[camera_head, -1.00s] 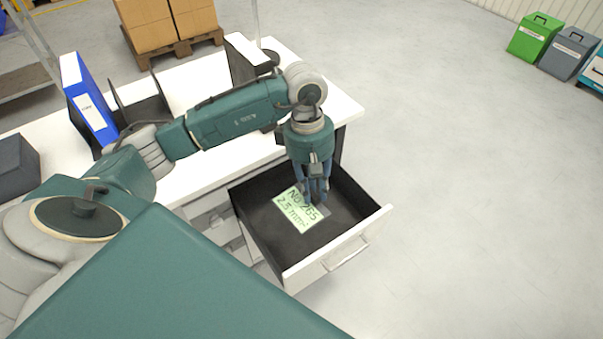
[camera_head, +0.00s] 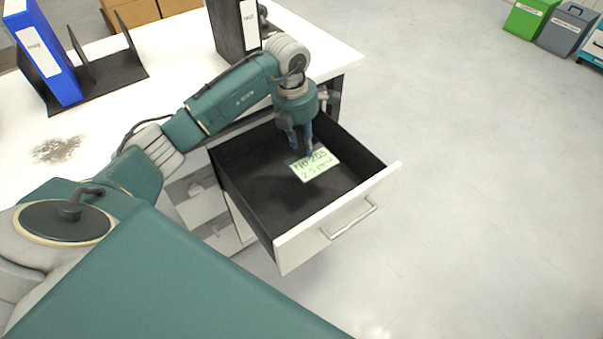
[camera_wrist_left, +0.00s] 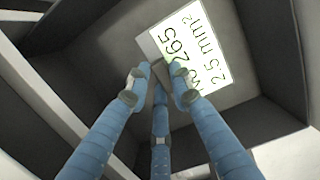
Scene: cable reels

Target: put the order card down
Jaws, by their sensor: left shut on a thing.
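The order card (camera_head: 315,164) is pale green with dark writing, "No 265" and "2.5 mm²". My left gripper (camera_head: 301,150) points down into the open drawer (camera_head: 330,229) and is shut on the card's edge. In the left wrist view the blue fingers of the gripper (camera_wrist_left: 160,82) close on a grey strip at the edge of the card (camera_wrist_left: 207,50). The card is over the dark drawer floor; I cannot tell whether it touches it. My right gripper is not in view.
The white desk (camera_head: 100,110) carries a blue binder (camera_head: 45,50), a black bookend stand (camera_head: 118,72) and a black binder (camera_head: 232,28). A dark smudge (camera_head: 58,150) marks the desktop. Green and grey bins (camera_head: 565,32) stand far right. The floor right of the drawer is clear.

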